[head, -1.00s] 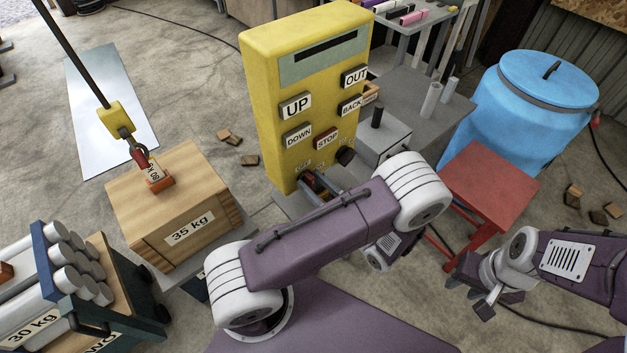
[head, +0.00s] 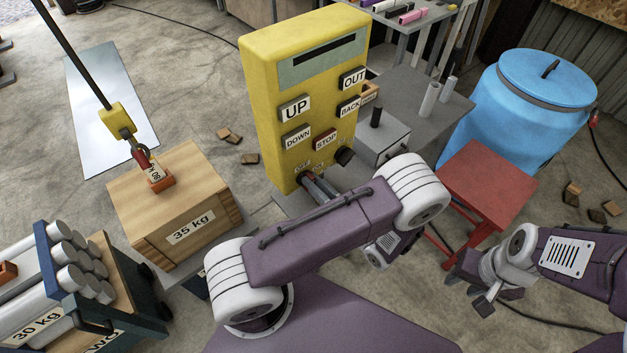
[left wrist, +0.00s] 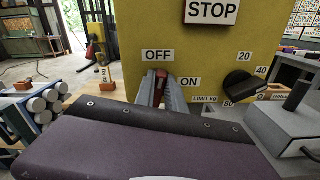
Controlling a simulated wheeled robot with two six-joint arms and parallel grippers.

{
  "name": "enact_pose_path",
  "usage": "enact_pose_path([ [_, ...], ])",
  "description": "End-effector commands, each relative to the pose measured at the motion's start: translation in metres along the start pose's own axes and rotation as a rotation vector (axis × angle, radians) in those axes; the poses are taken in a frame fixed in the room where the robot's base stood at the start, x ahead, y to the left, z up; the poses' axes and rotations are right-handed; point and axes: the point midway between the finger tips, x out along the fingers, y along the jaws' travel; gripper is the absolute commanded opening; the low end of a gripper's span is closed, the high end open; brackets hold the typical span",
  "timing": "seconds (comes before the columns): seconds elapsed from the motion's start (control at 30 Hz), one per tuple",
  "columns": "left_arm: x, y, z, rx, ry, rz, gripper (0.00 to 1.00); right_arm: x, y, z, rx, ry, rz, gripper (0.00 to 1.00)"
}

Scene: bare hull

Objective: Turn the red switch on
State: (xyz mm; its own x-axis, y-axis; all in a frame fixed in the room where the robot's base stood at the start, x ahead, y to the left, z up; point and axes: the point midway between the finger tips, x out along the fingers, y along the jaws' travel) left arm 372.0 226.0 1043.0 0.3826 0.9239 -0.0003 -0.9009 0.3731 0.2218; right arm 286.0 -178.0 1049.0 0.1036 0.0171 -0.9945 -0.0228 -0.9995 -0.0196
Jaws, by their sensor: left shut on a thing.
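The yellow control box (head: 275,110) stands in the middle of the head view. The red switch (left wrist: 161,75) is low on its front, between the OFF label (left wrist: 157,56) and the ON label (left wrist: 189,82) in the left wrist view. My left gripper (head: 306,179) reaches the box's lower front and is shut on the switch, its fingers (left wrist: 161,88) on either side of it. The fingers cover much of the switch, so its exact setting is unclear. My right gripper (head: 483,294) is at the lower right, away from the box; its jaw opening is unclear.
A black knob (head: 345,156) sits right of the switch, below the STOP button (head: 325,139). A red stool (head: 490,185) and a blue barrel (head: 535,105) stand right. A wooden 35 kg crate (head: 165,190) and a cart of cylinders (head: 75,300) stand left.

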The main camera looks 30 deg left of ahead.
Motion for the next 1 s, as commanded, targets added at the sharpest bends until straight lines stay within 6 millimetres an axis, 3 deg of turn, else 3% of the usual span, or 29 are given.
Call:
enact_pose_path([
  [0.4,0.0,-0.005,0.002,0.394,-0.002,0.001,0.0,-0.022,0.0,-0.002,0.0,0.0,0.0,0.36],
  [1.0,0.0,-0.011,-0.004,0.958,-0.002,0.001,0.0,-0.035,-0.001,-0.004,0.0,0.0,0.0,0.36],
])
